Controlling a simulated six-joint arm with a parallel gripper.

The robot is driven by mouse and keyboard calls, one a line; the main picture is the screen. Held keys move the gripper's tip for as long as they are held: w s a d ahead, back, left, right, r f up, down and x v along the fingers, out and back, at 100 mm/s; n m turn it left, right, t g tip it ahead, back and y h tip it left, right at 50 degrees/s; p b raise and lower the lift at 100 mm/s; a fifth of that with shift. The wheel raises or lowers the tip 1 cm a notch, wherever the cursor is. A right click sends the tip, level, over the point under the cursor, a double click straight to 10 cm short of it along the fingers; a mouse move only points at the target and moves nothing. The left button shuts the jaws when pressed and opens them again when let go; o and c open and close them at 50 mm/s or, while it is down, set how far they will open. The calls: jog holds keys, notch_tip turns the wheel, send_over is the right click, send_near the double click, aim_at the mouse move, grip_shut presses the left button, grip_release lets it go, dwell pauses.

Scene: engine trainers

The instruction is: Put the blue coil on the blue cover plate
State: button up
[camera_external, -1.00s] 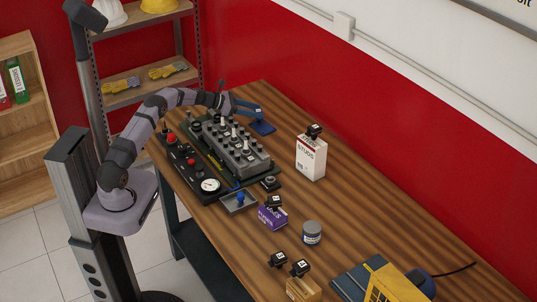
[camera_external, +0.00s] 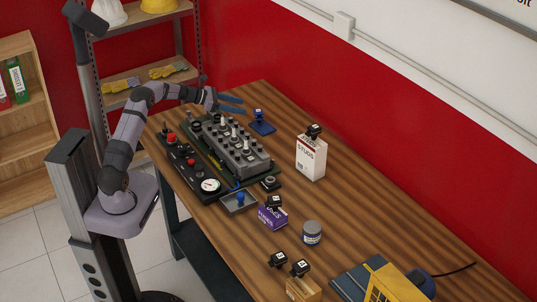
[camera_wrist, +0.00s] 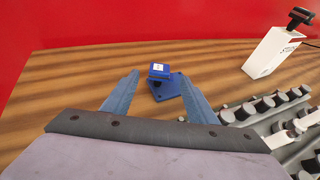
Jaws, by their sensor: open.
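The blue coil (camera_external: 258,113), a small block with a white label, stands on the blue cover plate (camera_external: 263,128) at the far end of the table. In the wrist view the coil (camera_wrist: 160,70) sits over the rear left part of the plate (camera_wrist: 168,91), with a dark part beneath it. Its exact seating is hard to tell. My gripper (camera_external: 239,105) is open and empty, to the left of the coil and apart from it. In the wrist view its two blue fingers (camera_wrist: 157,77) are spread on either side of the line to the coil.
The engine block (camera_external: 232,148) with several upright parts lies just in front of the plate. A white studs box (camera_external: 311,158) with a black coil on top stands to the right. The red wall is behind. Bare wood surrounds the plate's back and right.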

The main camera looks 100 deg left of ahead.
jog(key=v, duration=0.4)
jog(key=shift+s+d+r+b, duration=0.1)
jog(key=shift+s+b, duration=0.1)
jog(key=shift+b, duration=0.1)
jog(key=shift+r, duration=0.1)
